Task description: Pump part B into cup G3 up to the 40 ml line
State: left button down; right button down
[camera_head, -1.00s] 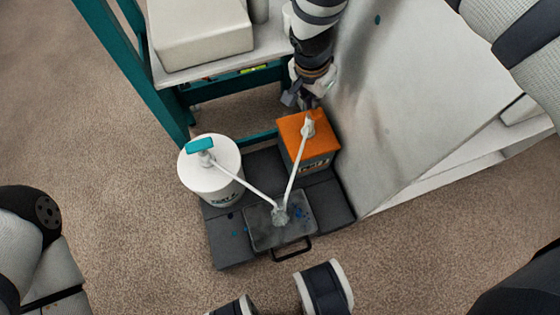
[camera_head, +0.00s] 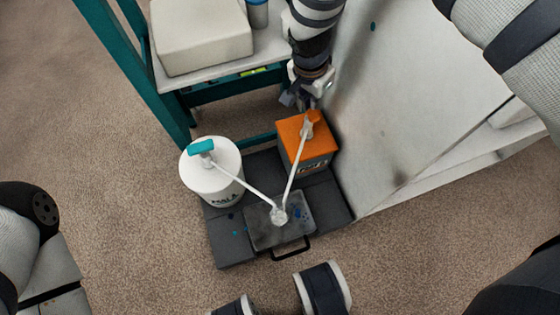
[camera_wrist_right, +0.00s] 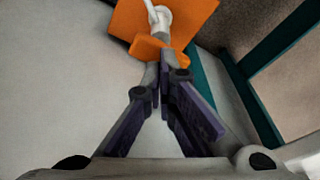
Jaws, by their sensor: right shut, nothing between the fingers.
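An orange container (camera_head: 317,150) with a pump stands on a dark grey base. Its orange pump head (camera_head: 313,116) also shows in the right wrist view (camera_wrist_right: 150,50). Its long white spout reaches to a small clear cup (camera_head: 279,216) on a grey plate. I cannot read the cup's lines or level. A white container (camera_head: 212,178) with a teal pump head (camera_head: 201,147) stands to the left, its spout reaching the same cup. My right gripper (camera_head: 306,104) is shut and empty, fingertips right at the orange pump head; contact is unclear. My left gripper is out of view.
A grey plate (camera_head: 262,236) with blue spots and a front handle lies under the cup. A teal-framed shelf (camera_head: 183,77) holds a pale box (camera_head: 200,35) and a blue-topped jar (camera_head: 257,12). A large pale panel (camera_head: 420,90) stands close right of the orange container.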

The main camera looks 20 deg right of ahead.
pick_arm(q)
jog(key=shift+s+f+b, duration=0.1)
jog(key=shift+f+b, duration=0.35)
pick_arm(e)
jog(key=shift+f, duration=1)
pick_arm(q)
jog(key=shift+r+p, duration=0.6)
jog(key=shift+p, duration=0.1)
pick_arm(e)
jog(key=shift+r, duration=0.95)
